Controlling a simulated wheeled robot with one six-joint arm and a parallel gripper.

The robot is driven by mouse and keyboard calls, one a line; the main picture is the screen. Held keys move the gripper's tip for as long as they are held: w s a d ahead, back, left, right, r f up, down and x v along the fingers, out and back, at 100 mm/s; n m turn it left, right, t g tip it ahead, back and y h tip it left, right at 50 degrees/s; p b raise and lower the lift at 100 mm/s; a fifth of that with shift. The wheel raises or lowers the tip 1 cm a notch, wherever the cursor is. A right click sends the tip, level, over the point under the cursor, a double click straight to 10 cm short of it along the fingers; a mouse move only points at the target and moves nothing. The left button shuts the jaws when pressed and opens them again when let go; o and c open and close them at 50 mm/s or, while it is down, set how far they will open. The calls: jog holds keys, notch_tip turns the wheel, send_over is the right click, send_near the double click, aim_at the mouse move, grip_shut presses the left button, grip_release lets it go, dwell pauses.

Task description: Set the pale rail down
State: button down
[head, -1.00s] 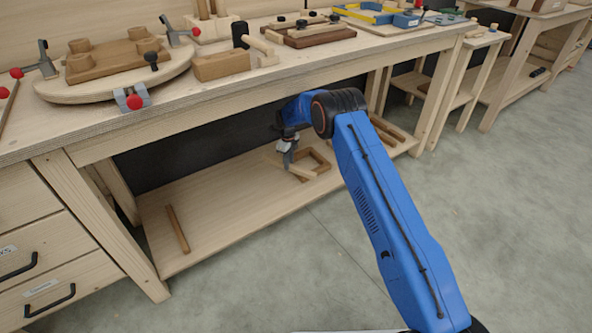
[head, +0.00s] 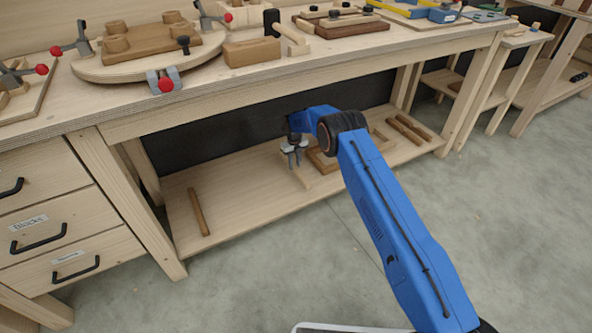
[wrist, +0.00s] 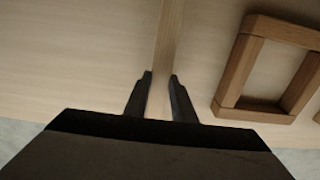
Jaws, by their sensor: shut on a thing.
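The pale rail (wrist: 169,35) is a light wooden strip between my gripper's two dark fingers (wrist: 160,80) in the wrist view, running away from them toward the top edge. My gripper is shut on it. In the head view my gripper (head: 294,160) points down over the lower shelf (head: 245,190), and the rail (head: 304,180) shows as a short pale strip beneath it. The rail is just above or touching the shelf; I cannot tell which. My gripper hides part of it.
A brown wooden frame (wrist: 236,72) lies right of the rail, with a gap between them; it is partly hidden by my arm in the head view (head: 318,162). A brown bar (head: 198,212) lies at the shelf's left. Brown pieces (head: 408,130) lie at its right. The tabletop is above.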

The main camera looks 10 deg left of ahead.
aim_at(295, 166)
jog(key=shift+f, duration=1.9)
jog(key=c, duration=1.5)
grip_release()
jog(key=shift+f, duration=0.1)
notch_tip(295, 166, up, 12)
jog(key=shift+r, duration=0.1)
